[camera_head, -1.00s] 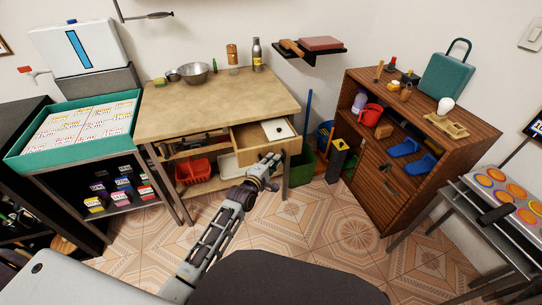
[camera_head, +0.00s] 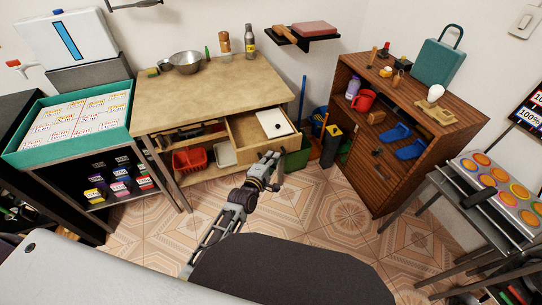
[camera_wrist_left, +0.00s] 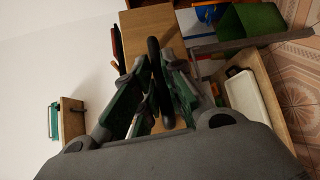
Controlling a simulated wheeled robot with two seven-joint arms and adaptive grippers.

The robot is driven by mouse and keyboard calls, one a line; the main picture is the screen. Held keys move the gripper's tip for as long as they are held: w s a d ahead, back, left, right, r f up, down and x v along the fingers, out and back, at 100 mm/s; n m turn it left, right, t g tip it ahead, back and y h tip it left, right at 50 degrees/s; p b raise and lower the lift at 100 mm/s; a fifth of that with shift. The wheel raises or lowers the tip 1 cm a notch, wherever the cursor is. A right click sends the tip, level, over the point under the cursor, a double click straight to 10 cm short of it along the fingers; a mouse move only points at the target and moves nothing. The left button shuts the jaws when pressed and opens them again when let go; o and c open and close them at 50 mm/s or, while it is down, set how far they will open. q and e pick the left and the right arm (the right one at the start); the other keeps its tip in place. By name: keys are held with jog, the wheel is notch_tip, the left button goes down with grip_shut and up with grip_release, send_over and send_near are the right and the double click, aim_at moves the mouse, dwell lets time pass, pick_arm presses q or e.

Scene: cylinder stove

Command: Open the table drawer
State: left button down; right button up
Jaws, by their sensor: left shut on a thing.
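The wooden table (camera_head: 200,95) has its drawer (camera_head: 246,132) pulled out on the right side, below the tabletop. My left gripper (camera_head: 268,163) is at the drawer's front. In the wrist view a dark curved handle (camera_wrist_left: 156,70) lies between its fingers (camera_wrist_left: 158,95), which are shut on it. The drawer's front face is partly hidden by the gripper. My right gripper is not in view.
A metal bowl (camera_head: 187,62) and bottles stand at the table's back. A red basket (camera_head: 189,159) is on the shelf below. A brown cabinet (camera_head: 380,185) stands to the right and a teal tray (camera_head: 25,156) to the left. Tiled floor (camera_head: 310,225) in front of the table is clear.

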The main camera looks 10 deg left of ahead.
pick_arm(q)
jog(key=shift+s+f, duration=0.1)
jog(key=shift+s, duration=0.05)
dwell(0.3)
jog(key=c, duration=1.5)
grip_release()
jog(key=shift+v, duration=5.95)
